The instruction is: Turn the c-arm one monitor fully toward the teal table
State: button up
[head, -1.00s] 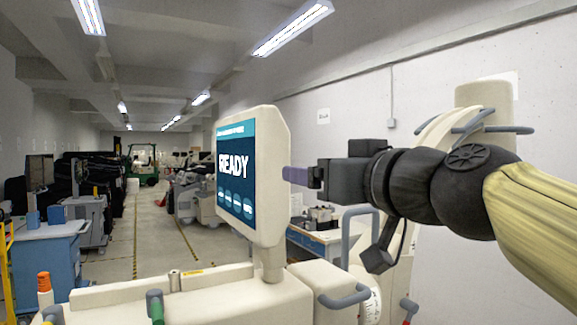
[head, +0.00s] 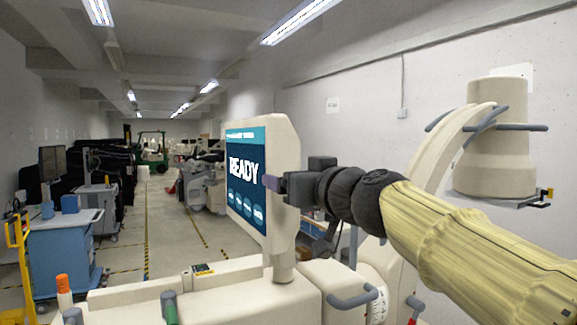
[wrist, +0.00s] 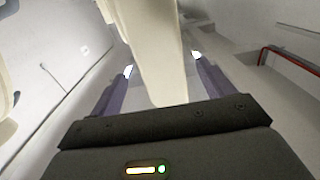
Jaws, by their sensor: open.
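The C-arm's monitor (head: 283,190) is a cream panel standing on a short post above the cream C-arm base (head: 225,300). Its lit blue screen (head: 245,205) reads READY and faces left and partly toward me. My gripper (head: 275,190) is at the monitor's right edge, at mid height. In the wrist view the cream monitor edge (wrist: 155,50) lies between my two open purple fingers, with a visible gap at least on the right side. I cannot tell whether a finger touches it. No table in view is clearly teal.
A blue cart (head: 60,255) and a yellow hand truck (head: 20,255) stand at the left. The C-arm's curved arm and cylinder (head: 495,140) stand at the right, near the wall. An aisle (head: 170,220) runs back behind the monitor.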

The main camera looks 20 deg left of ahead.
jog(key=p+x, duration=0.2)
jog(key=x, duration=0.3)
jog(key=shift+w+a, duration=0.2)
jog(key=shift+a, duration=0.15)
